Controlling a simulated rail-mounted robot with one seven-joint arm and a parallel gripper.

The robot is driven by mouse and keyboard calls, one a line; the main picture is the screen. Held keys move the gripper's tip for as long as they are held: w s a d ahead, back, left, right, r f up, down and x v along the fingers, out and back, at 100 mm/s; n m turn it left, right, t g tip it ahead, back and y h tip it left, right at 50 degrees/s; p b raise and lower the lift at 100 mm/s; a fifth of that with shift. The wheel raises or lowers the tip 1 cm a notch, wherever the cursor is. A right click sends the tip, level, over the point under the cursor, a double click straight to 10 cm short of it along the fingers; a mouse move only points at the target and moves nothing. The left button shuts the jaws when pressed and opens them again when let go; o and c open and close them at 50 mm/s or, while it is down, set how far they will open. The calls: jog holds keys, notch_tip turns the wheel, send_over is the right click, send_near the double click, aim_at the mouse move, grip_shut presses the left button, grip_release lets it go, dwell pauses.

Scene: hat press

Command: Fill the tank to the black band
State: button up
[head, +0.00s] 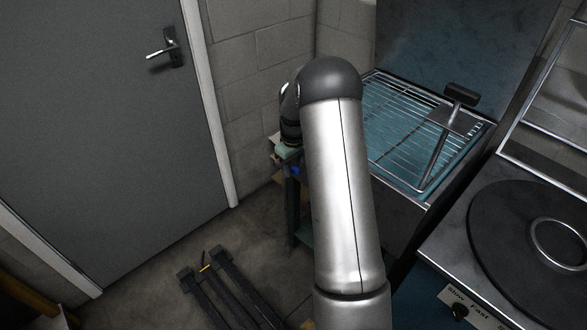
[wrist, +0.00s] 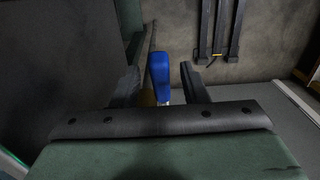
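A blue lever-like handle (wrist: 160,75) stands between the two dark fingers of my gripper (wrist: 160,68) in the wrist view. Gaps show on both sides of the handle, so the fingers are open around it and not closed on it. A small brass-coloured part shows beside the handle's lower end. In the head view a small blue spot (head: 295,171) shows just left of my arm, below the gripper's green body. My arm hides most of that area. I cannot make out a tank, a water level or a black band in either view.
A teal basin with a wire rack (head: 390,125) and a T-shaped tool (head: 445,120) is right of my arm. A round black plate (head: 540,240) is at the far right. A grey door (head: 100,130) is left. Dark rails (head: 230,295) lie on the floor.

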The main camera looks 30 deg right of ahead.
jog(key=shift+f, duration=0.65)
grip_shut()
jog(key=f+t+b, duration=0.1)
jog(key=b, duration=0.1)
jog(key=f+b, duration=0.1)
jog(key=b, duration=0.1)
jog(key=shift+s+d+f+t+y, duration=0.2)
jog(key=shift+s+t+y, duration=0.1)
jog(key=shift+s+t, duration=0.1)
jog(key=t+b, duration=0.1)
jog(key=b, duration=0.2)
jog(key=f+t+b, duration=0.1)
jog(key=t+b, duration=0.1)
jog(key=b, duration=0.1)
jog(key=shift+s+f+y+b, duration=0.15)
jog(key=shift+f+y+b, duration=0.15)
jog(key=shift+y, duration=0.1)
jog(key=shift+r, duration=0.1)
